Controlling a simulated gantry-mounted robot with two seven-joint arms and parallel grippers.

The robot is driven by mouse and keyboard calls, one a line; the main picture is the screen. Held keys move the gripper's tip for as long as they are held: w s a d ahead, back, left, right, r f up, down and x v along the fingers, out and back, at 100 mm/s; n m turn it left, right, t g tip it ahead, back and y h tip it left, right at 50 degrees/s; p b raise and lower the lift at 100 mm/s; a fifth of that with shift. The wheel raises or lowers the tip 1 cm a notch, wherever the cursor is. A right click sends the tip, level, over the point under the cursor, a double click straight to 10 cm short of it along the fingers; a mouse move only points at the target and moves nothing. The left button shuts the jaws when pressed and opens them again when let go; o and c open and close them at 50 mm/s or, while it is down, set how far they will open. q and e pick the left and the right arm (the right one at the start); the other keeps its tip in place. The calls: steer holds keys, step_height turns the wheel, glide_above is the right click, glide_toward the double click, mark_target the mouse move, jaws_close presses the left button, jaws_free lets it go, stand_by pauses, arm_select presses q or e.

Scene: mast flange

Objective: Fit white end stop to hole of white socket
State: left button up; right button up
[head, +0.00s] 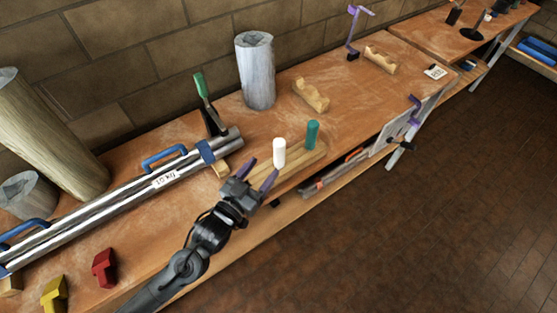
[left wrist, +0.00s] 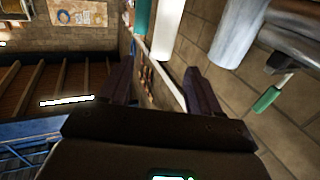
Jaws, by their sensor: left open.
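A white cylinder (head: 279,152), which looks like the white end stop, stands upright on a wooden block (head: 300,157) near the bench's front edge. It also shows at the top of the left wrist view (left wrist: 168,28). My left gripper (head: 262,172) is open and empty, just to the left of the white cylinder and apart from it. In the left wrist view its two purple-grey fingers (left wrist: 158,75) are spread, with the cylinder beyond them. I cannot clearly pick out a white socket or its hole; polished metal tubes (head: 110,205) lie on the left. My right gripper is not in view.
A teal cylinder (head: 312,134) stands beside the white one. A large grey cylinder (head: 256,72) and a green-handled tool (head: 201,88) are behind. Blue handles (head: 164,157) rise from the tubes. Red (head: 104,268) and yellow (head: 55,294) blocks lie front left.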

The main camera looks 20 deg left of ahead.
mark_target(276, 150)
arm_select(q)
steer(key=shift+w+d+b, duration=0.15)
steer(key=shift+w+d, duration=0.1)
steer(key=shift+w, duration=1.4)
steer(key=shift+w+d+b, duration=0.1)
steer(key=shift+w+d, duration=0.15)
steer(key=shift+w, duration=1.45)
steer(key=shift+w+d+b, duration=0.15)
steer(key=shift+w+d, duration=0.1)
steer(key=shift+w, duration=1.4)
jaws_close()
